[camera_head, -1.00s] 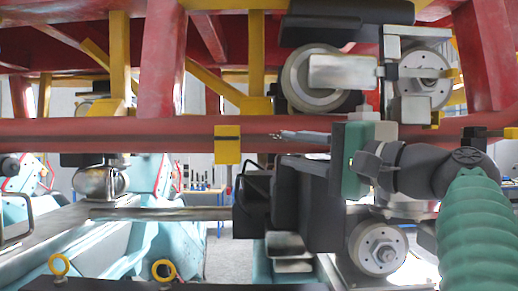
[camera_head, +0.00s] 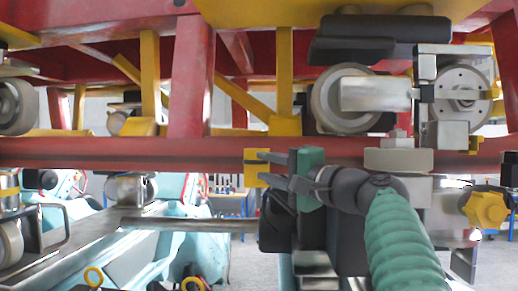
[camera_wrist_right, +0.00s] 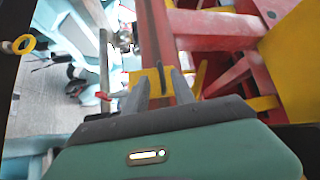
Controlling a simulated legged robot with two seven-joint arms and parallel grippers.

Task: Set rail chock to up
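A yellow block (camera_head: 254,170) on the long red rail (camera_head: 120,153) looks like the rail chock. My right gripper (camera_head: 268,168) reaches in from the right, its grey fingers at the block's right side. In the right wrist view the yellow block (camera_wrist_right: 152,78) shows just ahead of and between the spread fingertips of my right gripper (camera_wrist_right: 157,88). The fingers look open; whether they touch the block I cannot tell. Part of the block is hidden behind the fingers. My left gripper is not in view.
A wheel assembly (camera_head: 340,97) sits above the rail to the right, under the red and yellow frame. A dark bracket (camera_head: 345,235) stands just below my right gripper. A yellow knob (camera_head: 487,210) is at the right. A metal bar (camera_head: 190,225) runs lower left.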

